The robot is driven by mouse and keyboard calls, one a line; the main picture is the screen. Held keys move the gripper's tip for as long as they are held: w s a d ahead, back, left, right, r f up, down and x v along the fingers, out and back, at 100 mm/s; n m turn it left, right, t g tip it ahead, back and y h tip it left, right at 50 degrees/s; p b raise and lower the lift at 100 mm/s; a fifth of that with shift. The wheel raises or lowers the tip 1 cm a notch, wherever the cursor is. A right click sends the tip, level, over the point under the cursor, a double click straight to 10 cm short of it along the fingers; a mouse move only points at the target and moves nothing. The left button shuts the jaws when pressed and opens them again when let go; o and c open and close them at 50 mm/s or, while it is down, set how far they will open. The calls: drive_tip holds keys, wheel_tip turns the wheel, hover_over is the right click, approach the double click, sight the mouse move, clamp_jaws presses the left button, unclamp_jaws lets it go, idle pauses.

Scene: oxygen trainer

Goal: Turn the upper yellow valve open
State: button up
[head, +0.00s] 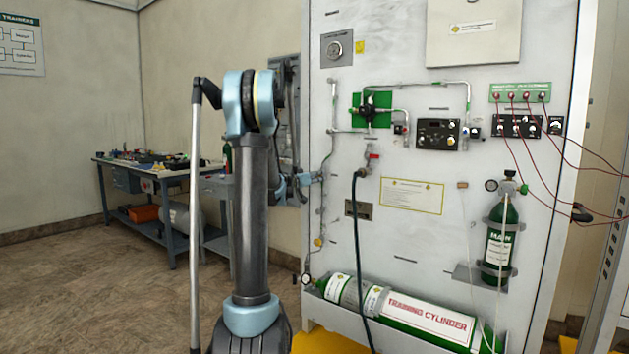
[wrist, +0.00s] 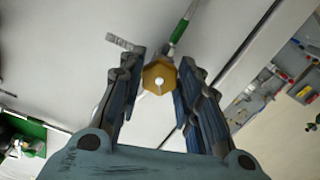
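The yellow valve (wrist: 158,77), a hexagonal knob with a pale centre, sits between the fingertips of my gripper (wrist: 158,82) in the wrist view. The fingers are open on both sides of it; whether either touches it I cannot tell. A lower yellow valve (head: 318,242) shows on the same pipe below.
The white panel (head: 400,250) carries gauges, a black hose (head: 357,240), a small green cylinder (head: 500,235) and red wires. A large training cylinder (head: 425,310) lies at its foot. A workbench (head: 150,172) stands behind on the left. The floor at left is clear.

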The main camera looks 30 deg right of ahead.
drive_tip(key=shift+w, duration=0.1)
drive_tip(key=shift+c, duration=0.7)
drive_tip(key=shift+n, duration=0.3)
drive_tip(key=n, duration=1.6)
drive_tip(key=shift+a, duration=0.1)
drive_tip(key=n, duration=0.7)
drive_tip(key=shift+r, duration=0.1)
drive_tip(key=shift+c, duration=0.2)
drive_tip(key=n, duration=0.4)
drive_tip(key=shift+o, duration=0.2)
drive_tip(key=shift+n, duration=1.3)
drive_tip(key=shift+w+r, duration=0.1)
